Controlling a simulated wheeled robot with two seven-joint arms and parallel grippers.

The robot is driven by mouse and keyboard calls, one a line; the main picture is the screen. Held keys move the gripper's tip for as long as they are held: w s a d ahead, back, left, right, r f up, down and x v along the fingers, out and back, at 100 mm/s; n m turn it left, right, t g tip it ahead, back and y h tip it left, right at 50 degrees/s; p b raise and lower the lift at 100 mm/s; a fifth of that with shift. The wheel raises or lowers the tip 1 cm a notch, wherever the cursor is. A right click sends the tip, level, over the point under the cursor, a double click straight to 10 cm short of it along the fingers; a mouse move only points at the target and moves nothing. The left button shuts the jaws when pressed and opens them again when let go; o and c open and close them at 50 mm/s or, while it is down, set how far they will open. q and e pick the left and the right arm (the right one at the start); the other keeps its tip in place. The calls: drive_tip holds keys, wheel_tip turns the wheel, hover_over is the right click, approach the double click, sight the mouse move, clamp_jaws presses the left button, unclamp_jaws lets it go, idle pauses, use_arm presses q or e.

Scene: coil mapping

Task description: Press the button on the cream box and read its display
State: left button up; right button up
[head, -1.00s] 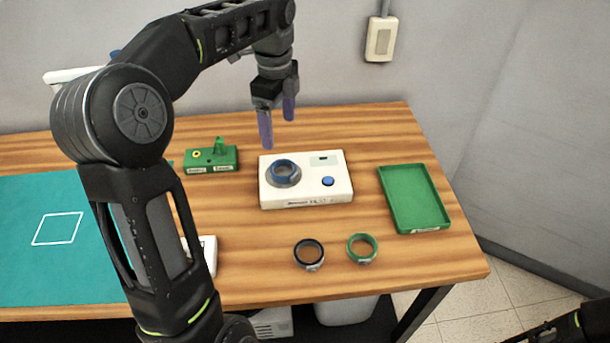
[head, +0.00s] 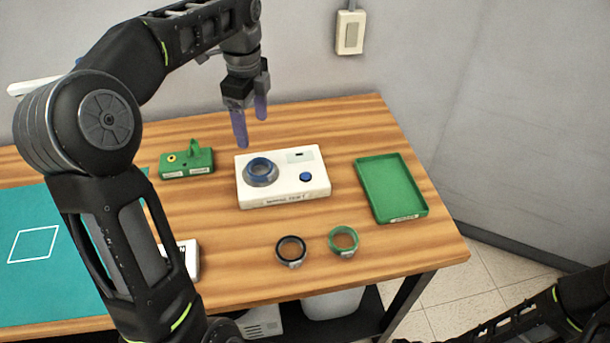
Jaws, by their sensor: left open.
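The cream box (head: 284,190) sits on the wooden table. A blue button (head: 305,177) is on its right side, and a small display (head: 300,156) is at its upper right; any reading is too small to make out. A ring with a blue inner band (head: 261,172) rests on the box's left part. My left gripper (head: 251,125) is open and empty, above and behind the box's back edge, apart from the button. My right arm shows at the lower right, but its gripper is not visible.
A green tray (head: 392,215) lies to the right. A black ring (head: 291,250) and a green ring (head: 343,240) lie in front of the box. A green block fixture (head: 187,163) stands to the left, near a teal mat (head: 35,210). A white object is partly hidden behind my left arm.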

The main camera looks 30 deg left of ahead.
use_arm(q)
clamp_jaws()
idle(0.7)
idle(0.7)
